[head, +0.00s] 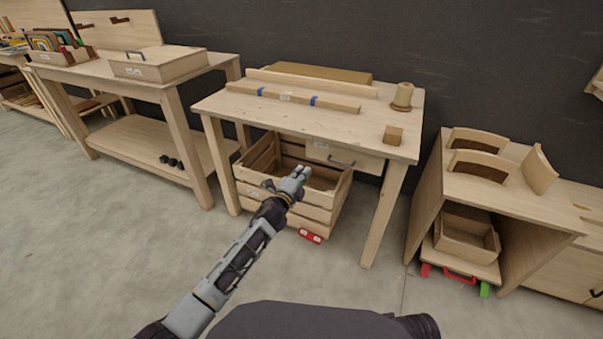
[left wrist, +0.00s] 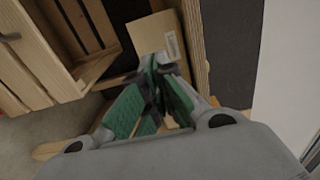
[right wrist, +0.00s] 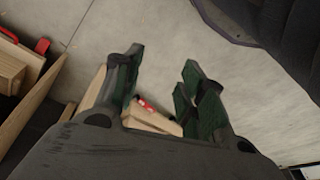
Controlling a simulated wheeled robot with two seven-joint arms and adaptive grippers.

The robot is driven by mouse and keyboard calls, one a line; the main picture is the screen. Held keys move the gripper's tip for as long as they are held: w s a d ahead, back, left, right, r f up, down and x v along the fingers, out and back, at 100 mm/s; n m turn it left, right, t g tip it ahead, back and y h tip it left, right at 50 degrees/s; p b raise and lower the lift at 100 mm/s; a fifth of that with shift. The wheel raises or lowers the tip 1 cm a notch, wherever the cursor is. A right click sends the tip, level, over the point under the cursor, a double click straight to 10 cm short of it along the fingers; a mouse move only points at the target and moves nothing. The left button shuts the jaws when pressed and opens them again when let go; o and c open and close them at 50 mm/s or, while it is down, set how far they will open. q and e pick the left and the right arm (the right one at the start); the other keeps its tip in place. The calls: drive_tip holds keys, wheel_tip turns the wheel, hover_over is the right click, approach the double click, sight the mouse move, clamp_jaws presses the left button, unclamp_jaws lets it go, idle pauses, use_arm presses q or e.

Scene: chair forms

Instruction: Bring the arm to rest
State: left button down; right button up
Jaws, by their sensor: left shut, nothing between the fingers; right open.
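My left arm reaches forward from the bottom left in the head view. Its gripper (head: 300,173) is in front of the middle table, over the slatted wooden crate (head: 325,215) under that table. In the left wrist view the green-padded fingers (left wrist: 160,62) come together at their tips with nothing between them. A brown cardboard piece with a label (left wrist: 155,35) is just beyond the fingertips. My right gripper (right wrist: 164,60) shows only in the right wrist view. Its fingers stand apart and empty above the grey floor.
The middle table (head: 235,108) carries wooden bars, a spool (head: 403,97) and a small block (head: 392,135). A left bench (head: 95,72) holds a lidded box. A right cabinet (head: 500,190) holds curved wooden pieces. The floor at front left is clear.

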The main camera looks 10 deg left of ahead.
use_arm(q)
drive_tip(key=shift+s+a, duration=0.1)
drive_tip(key=shift+s, duration=0.25)
use_arm(e)
drive_tip(key=shift+s+f, duration=0.25)
drive_tip(key=shift+f, duration=0.15)
drive_tip(key=shift+r, duration=0.25)
